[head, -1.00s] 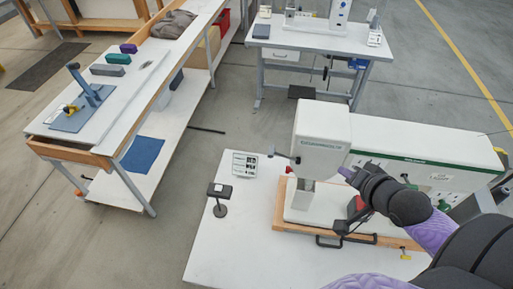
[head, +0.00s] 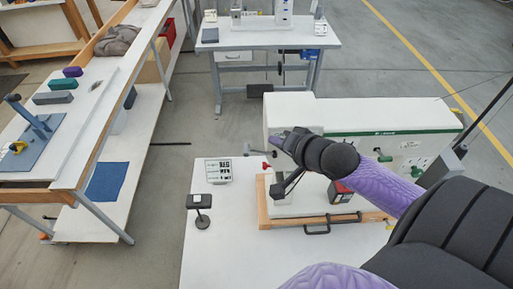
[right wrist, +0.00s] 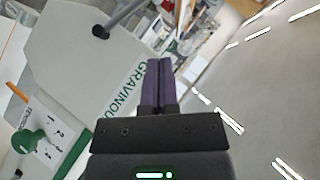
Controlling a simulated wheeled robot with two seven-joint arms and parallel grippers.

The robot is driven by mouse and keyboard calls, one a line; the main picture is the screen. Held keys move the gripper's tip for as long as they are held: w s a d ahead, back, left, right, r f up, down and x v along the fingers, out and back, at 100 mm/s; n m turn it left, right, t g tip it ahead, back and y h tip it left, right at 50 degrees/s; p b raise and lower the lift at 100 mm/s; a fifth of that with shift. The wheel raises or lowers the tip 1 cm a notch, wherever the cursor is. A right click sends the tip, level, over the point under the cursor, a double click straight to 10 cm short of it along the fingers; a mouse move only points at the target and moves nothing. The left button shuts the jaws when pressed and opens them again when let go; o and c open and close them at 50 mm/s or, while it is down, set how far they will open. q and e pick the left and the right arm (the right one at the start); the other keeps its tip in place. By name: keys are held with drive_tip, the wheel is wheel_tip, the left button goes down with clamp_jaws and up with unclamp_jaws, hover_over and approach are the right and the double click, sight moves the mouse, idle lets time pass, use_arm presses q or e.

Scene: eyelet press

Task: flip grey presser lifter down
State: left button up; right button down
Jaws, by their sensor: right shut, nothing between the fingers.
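The white eyelet press (head: 390,115) with a green stripe stands on a wooden base on the white table. A thin grey lever with a dark end (head: 247,149), which looks like the presser lifter, sticks out to the left of the press head. A grey rod with a dark tip (right wrist: 101,31), apparently the same lever, also shows in the right wrist view at upper left. My right gripper (head: 274,138) is in front of the press head, shut and empty, apart from the lever's dark end. Its closed purple fingers also show in the right wrist view (right wrist: 159,64). My left gripper is not visible.
A red knob (head: 265,166) sits below the lever. A tray of small parts (head: 218,171) and a black stand (head: 200,202) are left of the press. A green knob (right wrist: 28,142) is on the press side. The table's front left (head: 225,255) is clear.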

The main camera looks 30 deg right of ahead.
sight(248, 144)
drive_tip(key=shift+w+a+f, duration=0.75)
drive_tip(key=shift+w+f, duration=0.3)
drive_tip(key=shift+w+a+f, duration=0.7)
drive_tip(key=shift+w+f, duration=0.3)
drive_tip(key=shift+w, duration=0.05)
